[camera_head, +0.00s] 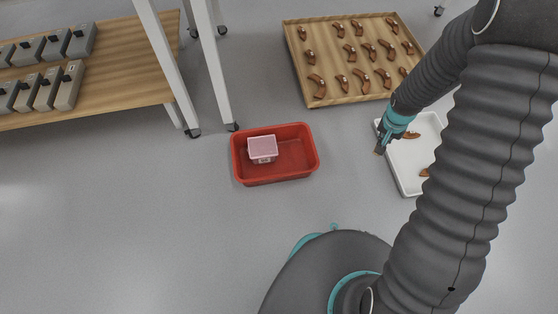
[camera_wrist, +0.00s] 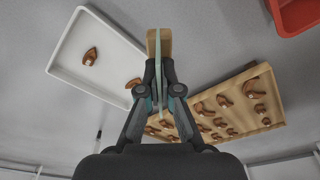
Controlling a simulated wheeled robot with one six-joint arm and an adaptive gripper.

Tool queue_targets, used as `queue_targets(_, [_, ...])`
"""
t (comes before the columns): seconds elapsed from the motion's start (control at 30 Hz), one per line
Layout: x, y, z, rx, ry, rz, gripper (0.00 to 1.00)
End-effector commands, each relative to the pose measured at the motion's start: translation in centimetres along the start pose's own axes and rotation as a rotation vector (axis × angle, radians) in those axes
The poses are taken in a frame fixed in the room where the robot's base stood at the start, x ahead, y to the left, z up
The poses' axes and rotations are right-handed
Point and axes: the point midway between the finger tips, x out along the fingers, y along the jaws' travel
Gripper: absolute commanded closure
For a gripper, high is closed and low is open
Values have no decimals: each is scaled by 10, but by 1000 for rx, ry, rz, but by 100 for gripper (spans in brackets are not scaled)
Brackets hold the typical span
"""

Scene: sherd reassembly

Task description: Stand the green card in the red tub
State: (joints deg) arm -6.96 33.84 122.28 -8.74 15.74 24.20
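The red tub (camera_head: 298,172) stands on the grey floor near the middle of the head view. Its corner also shows at the top right of the wrist view (camera_wrist: 297,18). A small box with a pale pink top (camera_head: 263,148) sits in its left half; the right half is bare. My gripper (camera_head: 380,150) is above the floor, right of the tub and by the white tray's left edge. In the wrist view, my gripper (camera_wrist: 160,45) is shut on the green card (camera_wrist: 158,62), a thin pale strip seen nearly edge-on. I cannot make out the card in the head view.
A white tray (camera_head: 407,184) with brown sherds lies right of the tub. A wooden tray (camera_head: 330,98) with several sherds lies behind. A wooden shelf (camera_head: 130,75) with grey boxes and white legs stands at the left. Floor left of and before the tub is clear.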

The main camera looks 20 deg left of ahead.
Motion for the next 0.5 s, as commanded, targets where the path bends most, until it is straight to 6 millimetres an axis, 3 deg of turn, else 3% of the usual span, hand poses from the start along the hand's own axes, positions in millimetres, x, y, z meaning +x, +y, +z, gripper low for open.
queue_targets(0.27, [34,-71,11,217,-2,36,100])
queue_targets(0.5, [67,-146,35,462,-2,72,100])
